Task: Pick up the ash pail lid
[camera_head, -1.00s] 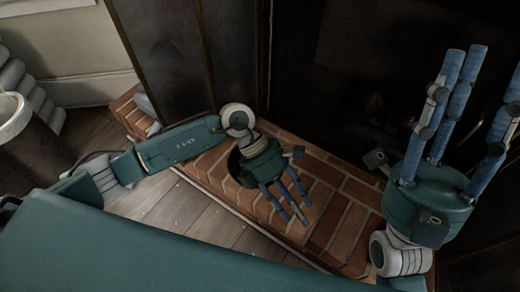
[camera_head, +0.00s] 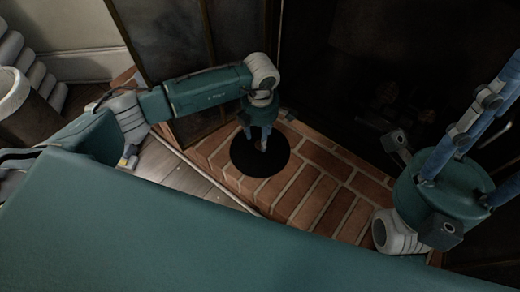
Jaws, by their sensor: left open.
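The ash pail lid looks like a flat round black disc (camera_head: 272,168) lying on the brick hearth in the head view. A small brownish spot at its middle, perhaps its knob, shows between my fingers. My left gripper (camera_head: 261,144) points down over the lid's centre with its blue fingers around that spot. It is open; whether the fingers touch the lid I cannot tell. My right gripper (camera_head: 484,135) is raised at the right, fingers upward and spread apart, empty, with the tips cut off by the frame edge.
The brick hearth (camera_head: 325,195) runs diagonally, with clear bricks right of the lid. A dark glass and metal screen (camera_head: 165,45) stands behind my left arm. The dark fireplace opening is at the back. A pale-rimmed bin (camera_head: 12,95) stands at far left on wooden floor.

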